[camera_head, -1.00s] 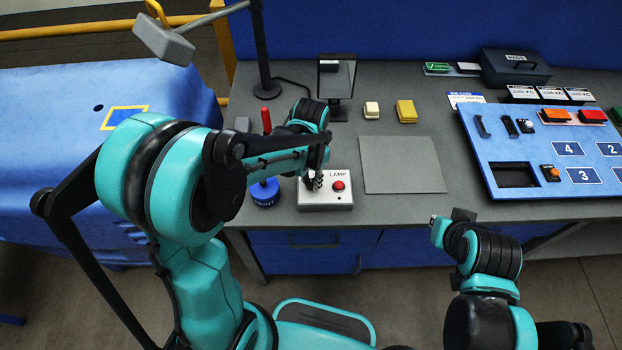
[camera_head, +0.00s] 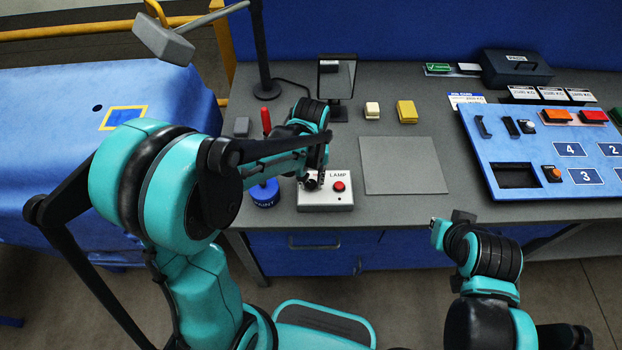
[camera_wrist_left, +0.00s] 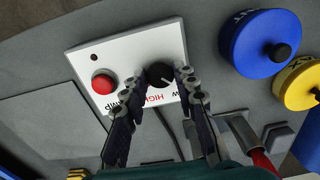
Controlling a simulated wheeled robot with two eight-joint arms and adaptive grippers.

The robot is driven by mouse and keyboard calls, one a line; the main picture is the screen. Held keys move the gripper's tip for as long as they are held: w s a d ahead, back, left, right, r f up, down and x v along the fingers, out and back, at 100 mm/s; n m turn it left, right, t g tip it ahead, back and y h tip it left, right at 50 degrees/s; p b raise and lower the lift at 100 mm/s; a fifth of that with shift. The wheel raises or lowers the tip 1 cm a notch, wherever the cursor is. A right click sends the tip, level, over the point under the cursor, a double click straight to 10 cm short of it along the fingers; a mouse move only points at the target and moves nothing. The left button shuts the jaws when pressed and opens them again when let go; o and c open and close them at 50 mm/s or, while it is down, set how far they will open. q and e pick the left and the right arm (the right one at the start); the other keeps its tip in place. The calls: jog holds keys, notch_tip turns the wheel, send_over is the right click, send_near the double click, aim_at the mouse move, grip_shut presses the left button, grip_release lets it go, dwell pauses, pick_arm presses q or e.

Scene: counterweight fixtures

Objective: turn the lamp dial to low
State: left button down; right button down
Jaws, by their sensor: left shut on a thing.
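The lamp box (camera_head: 327,203) is a pale box at the front of the grey bench, with LAMP lettering and a red button (camera_head: 340,187). In the left wrist view its black dial (camera_wrist_left: 159,74) has a pale pointer mark directed towards the lower right, near the partly hidden low lettering. Red HIGH lettering shows beside it. My left gripper (camera_wrist_left: 157,85) has its fingers on either side of the dial and is shut on it. In the head view the left wrist largely hides the dial. My right gripper (camera_head: 448,224) is in front of the bench, away from the box; its fingers are unclear.
A blue paint tin (camera_head: 264,194) stands close left of the lamp box, with a red-handled tool (camera_head: 266,121) behind. A grey mat (camera_head: 402,165) lies to the right. A mirror-like stand (camera_head: 336,80) is behind. A blue numbered panel (camera_head: 545,150) is at the right.

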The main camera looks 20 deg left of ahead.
aim_at(311, 183)
pick_arm(q)
jog(key=shift+n, duration=0.3)
jog(key=c, duration=1.2)
grip_release()
notch_tip(311, 183, up, 12)
jog(key=shift+r, duration=0.1)
